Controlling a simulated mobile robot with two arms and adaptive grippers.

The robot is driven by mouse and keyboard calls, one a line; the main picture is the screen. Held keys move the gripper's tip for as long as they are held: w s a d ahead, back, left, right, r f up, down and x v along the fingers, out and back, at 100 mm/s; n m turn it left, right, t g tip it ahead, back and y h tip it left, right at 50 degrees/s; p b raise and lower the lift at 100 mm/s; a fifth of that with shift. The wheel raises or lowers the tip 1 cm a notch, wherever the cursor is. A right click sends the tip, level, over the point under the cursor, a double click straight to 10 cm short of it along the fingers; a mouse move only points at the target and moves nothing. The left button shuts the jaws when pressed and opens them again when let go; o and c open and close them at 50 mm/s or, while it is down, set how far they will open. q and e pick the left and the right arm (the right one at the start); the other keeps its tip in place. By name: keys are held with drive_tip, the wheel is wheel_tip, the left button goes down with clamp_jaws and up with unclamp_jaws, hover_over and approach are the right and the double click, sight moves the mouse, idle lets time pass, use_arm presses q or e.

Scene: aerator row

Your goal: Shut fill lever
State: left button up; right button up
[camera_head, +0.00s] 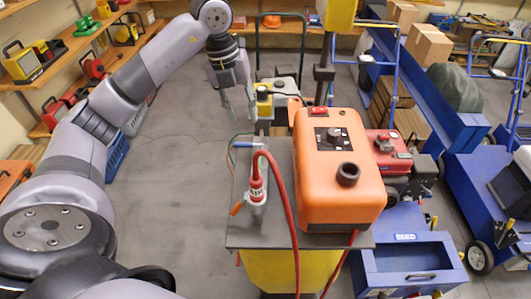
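An orange machine (338,190) stands on a dark grey plate (240,236) over a yellow base. On the plate, left of the machine, is a silver valve fitting (257,207) topped by a red hose. A small orange handle (237,209) sticks out from its left side, angled down and left; it looks like the fill lever. My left gripper (239,108) hangs beyond the plate's far left corner, fingers down, apart and empty. It is well above and behind the handle in the picture, not touching it. My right gripper is not in view.
A red hose (287,205) arches from the fitting over the plate's front edge. A small yellow device (264,103) is close to the right of my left gripper. A blue cart (410,255) stands at right. Open floor (185,150) lies left of the plate.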

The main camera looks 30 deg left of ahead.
use_arm(q)
approach(259, 162)
drive_tip(key=f+p, duration=0.1)
drive_tip(key=f, duration=0.1)
drive_tip(key=f+p, duration=0.1)
drive_tip(key=f, duration=0.1)
drive_tip(key=d+f+p, duration=0.1)
drive_tip(key=f, duration=0.1)
drive_tip(key=shift+w+f, duration=0.3)
drive_tip(key=shift+w, duration=0.05)
drive_tip(key=shift+w+d+f+p, duration=0.1)
drive_tip(key=shift+f+p, duration=0.2)
drive_tip(key=shift+f, duration=0.5)
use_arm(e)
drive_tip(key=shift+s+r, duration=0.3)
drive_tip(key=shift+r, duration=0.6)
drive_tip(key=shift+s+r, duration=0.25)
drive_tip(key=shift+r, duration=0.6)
use_arm(q)
drive_tip(key=shift+c, duration=0.2)
drive_tip(key=shift+c, duration=0.7)
clamp_jaws()
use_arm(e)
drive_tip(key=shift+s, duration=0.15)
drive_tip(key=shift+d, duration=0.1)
